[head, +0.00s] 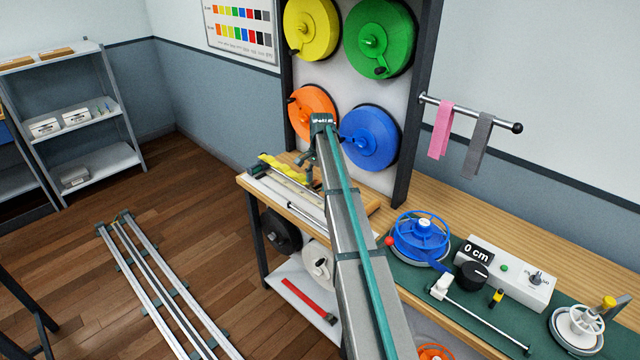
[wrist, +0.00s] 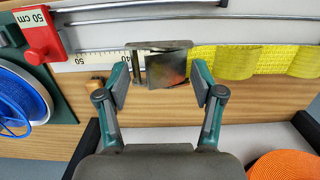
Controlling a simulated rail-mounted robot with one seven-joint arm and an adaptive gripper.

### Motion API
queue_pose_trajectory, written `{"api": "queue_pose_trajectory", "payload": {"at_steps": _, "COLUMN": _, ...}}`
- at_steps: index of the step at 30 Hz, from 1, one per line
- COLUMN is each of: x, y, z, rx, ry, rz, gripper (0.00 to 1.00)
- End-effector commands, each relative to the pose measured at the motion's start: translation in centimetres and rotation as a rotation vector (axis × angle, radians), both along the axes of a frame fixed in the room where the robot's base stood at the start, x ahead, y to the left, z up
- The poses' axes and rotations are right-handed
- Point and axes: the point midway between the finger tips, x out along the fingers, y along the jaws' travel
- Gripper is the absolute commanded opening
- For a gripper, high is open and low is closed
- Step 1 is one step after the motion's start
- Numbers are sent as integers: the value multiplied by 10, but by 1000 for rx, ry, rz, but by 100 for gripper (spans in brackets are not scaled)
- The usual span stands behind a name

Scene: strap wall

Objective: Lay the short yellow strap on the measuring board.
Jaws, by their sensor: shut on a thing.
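The yellow strap (wrist: 255,62) runs along the measuring board (wrist: 100,58) to the right edge of the wrist view. In the head view the yellow strap (head: 277,163) shows as a bright patch behind my arm. My gripper (wrist: 160,82) has its fingers closed on a shiny metal piece, seemingly the buckle at the strap's left end. This piece sits over the printed scale near the 40 mark. The gripper and part of the board are hard to see in the head view. Whether the strap's far end lies flat cannot be seen.
A red stop (wrist: 38,37) stands at the board's 50 cm end. A blue reel (head: 422,235) and a control box (head: 515,275) stand on the bench to the right. Large coloured spools, including a blue one (head: 370,137), hang behind the board. Pink and grey straps hang on a bar.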

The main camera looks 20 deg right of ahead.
Motion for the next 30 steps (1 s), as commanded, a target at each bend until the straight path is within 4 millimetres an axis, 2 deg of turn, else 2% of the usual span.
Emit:
{"api": "queue_pose_trajectory", "payload": {"at_steps": 8, "x": -1, "y": 0, "z": -20, "rx": 0, "ry": 0, "rz": 0, "gripper": 21}}
{"api": "queue_pose_trajectory", "payload": {"at_steps": 30, "x": -1, "y": 0, "z": -98, "rx": 0, "ry": 1, "rz": 0, "gripper": 21}}
